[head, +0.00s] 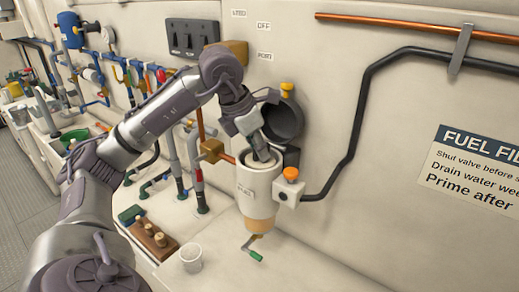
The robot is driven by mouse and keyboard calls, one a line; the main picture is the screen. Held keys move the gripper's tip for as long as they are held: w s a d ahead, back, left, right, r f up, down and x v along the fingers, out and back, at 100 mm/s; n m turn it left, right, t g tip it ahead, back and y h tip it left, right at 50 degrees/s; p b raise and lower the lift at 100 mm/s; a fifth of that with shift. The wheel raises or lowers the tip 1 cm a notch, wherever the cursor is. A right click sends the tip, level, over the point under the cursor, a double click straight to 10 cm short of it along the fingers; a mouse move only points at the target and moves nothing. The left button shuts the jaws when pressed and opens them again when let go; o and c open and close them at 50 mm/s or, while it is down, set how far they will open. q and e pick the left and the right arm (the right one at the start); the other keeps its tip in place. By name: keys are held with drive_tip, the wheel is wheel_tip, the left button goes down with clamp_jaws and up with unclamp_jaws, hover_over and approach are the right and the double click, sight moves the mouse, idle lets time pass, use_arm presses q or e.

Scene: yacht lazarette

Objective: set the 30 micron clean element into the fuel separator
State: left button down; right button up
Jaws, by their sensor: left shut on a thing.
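The fuel separator (257,203) is a white upright cylinder on the wall with an amber lower part (260,227). Its dark round lid (284,120) stands open behind the mouth. My left gripper (260,155) comes down from above, with its fingers in the open mouth. It is shut on a filter element that sits down in the mouth and is mostly hidden by the fingers and rim. I cannot read a micron marking on it. My right gripper is not in view.
An orange-knobbed valve (290,175) is close on the separator's right, joined to a black hose (352,135). A green-tipped drain handle (254,255) hangs below. A white cup (191,258) and a wooden block with pegs (152,236) stand on the ledge. Pipes crowd the left.

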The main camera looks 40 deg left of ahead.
use_arm(q)
drive_tip(key=shift+d+f, duration=0.1)
drive_tip(key=c, duration=1.6)
unclamp_jaws()
drive_tip(key=shift+c, duration=0.2)
drive_tip(key=o, duration=0.5)
drive_tip(key=shift+a, duration=0.25)
drive_tip(key=shift+c, duration=0.2)
drive_tip(key=shift+d, duration=0.1)
drive_tip(key=shift+r, duration=0.3)
drive_tip(key=p+v, duration=0.1)
drive_tip(key=v, duration=1)
drive_tip(key=shift+s+r, duration=0.25)
drive_tip(key=shift+r, duration=0.05)
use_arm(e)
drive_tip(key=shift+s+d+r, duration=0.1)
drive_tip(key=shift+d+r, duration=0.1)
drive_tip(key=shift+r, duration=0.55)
use_arm(q)
drive_tip(key=shift+w, duration=0.1)
